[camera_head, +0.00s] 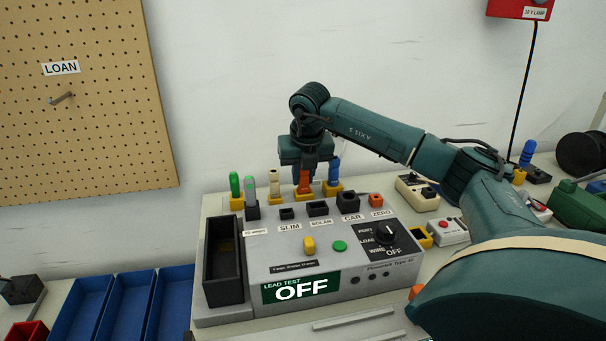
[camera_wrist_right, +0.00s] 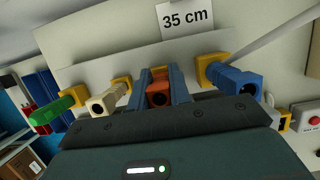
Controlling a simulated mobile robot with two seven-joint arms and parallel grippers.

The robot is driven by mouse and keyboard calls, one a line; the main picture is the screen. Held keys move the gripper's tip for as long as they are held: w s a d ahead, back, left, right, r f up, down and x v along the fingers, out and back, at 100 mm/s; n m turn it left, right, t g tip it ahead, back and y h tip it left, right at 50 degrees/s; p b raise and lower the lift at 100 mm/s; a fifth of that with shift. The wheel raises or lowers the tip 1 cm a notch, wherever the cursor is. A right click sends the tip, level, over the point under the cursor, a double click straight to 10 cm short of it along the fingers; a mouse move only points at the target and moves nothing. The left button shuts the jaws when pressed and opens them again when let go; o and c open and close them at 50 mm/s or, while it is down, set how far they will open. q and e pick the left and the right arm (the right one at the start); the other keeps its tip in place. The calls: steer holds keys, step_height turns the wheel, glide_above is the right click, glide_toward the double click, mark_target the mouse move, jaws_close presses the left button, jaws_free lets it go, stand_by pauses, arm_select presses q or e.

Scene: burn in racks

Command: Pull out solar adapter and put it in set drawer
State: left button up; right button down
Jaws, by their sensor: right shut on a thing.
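My right gripper (camera_head: 304,170) comes down behind the grey tester (camera_head: 262,248) and is shut on an orange adapter (camera_head: 304,188). In the right wrist view the orange adapter (camera_wrist_right: 158,97) sits between the two fingers. It is at a yellow holder, and I cannot tell whether it is still seated. Beside it stand a green adapter (camera_head: 234,184), a cream adapter (camera_head: 273,182) and a blue adapter (camera_head: 334,172) in yellow holders. The tester has a socket labelled SOLAR (camera_head: 317,208). No label shows which adapter is the solar one. No set drawer is identifiable. My left gripper is not in view.
A black open tray (camera_head: 222,300) is fixed at the tester's left side. Blue bins (camera_head: 130,305) lie at the lower left. A cream switch box (camera_head: 417,194) stands right of the tester. A "35 cm" card (camera_wrist_right: 186,18) shows behind the holders.

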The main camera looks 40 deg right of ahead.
steer(key=shift+s+r+p, duration=0.1)
steer(key=shift+r+p, duration=0.45)
stand_by(0.4)
steer(key=shift+r, duration=0.15)
stand_by(0.6)
steer(key=shift+r+p, duration=1.05)
